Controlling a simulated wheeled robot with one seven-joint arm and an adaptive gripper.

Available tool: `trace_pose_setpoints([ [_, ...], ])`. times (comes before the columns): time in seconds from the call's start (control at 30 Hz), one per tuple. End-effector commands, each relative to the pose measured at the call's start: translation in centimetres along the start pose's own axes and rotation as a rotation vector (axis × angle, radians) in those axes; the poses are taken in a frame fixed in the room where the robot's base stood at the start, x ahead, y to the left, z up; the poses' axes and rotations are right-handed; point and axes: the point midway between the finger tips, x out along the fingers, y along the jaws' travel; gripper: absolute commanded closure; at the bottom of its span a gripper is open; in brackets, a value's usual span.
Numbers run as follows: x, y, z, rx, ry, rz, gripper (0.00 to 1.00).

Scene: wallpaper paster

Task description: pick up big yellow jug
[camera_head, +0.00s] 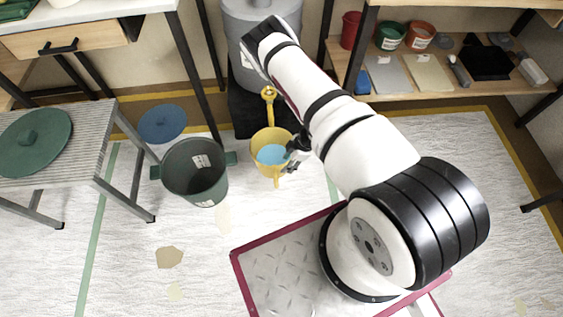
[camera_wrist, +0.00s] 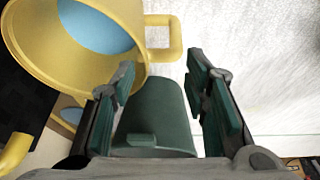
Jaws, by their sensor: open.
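The big yellow jug (camera_head: 259,142) stands with its open top up in front of a grey drum, with light blue inside. In the wrist view the jug (camera_wrist: 65,65) fills the upper left, and its square loop handle (camera_wrist: 176,38) sticks out to the right. My gripper (camera_head: 296,150) is at the jug's right side in the head view, partly hidden by my arm. In the wrist view my gripper (camera_wrist: 162,64) is open, with nothing between its fingers. The handle lies just beyond the fingertips; I cannot tell whether the left finger touches the jug.
A dark green bucket (camera_head: 195,178) stands left of the jug; a blue lid or bucket (camera_head: 162,123) is behind it. The grey drum (camera_head: 255,18) stands on a black base with a yellow tap (camera_head: 268,93). A slatted bench (camera_head: 75,160) is left, shelves (camera_head: 435,92) right. Floor in front is mostly clear.

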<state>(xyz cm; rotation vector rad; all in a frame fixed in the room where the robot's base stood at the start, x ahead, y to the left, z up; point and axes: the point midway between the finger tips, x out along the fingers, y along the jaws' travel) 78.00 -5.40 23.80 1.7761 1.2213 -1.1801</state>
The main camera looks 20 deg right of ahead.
Motion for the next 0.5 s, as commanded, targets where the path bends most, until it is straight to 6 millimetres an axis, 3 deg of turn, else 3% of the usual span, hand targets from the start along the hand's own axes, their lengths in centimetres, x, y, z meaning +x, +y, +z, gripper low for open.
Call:
trace_pose_setpoints([
  [0.13, 1.8, -1.9, 0.9, -0.015, 0.018, -0.040, 0.59],
  [0.27, 3.4, -2.2, 0.9, -0.019, 0.021, -0.045, 0.59],
  [0.5, 7.9, -2.4, 0.9, -0.018, 0.019, -0.044, 0.59],
])
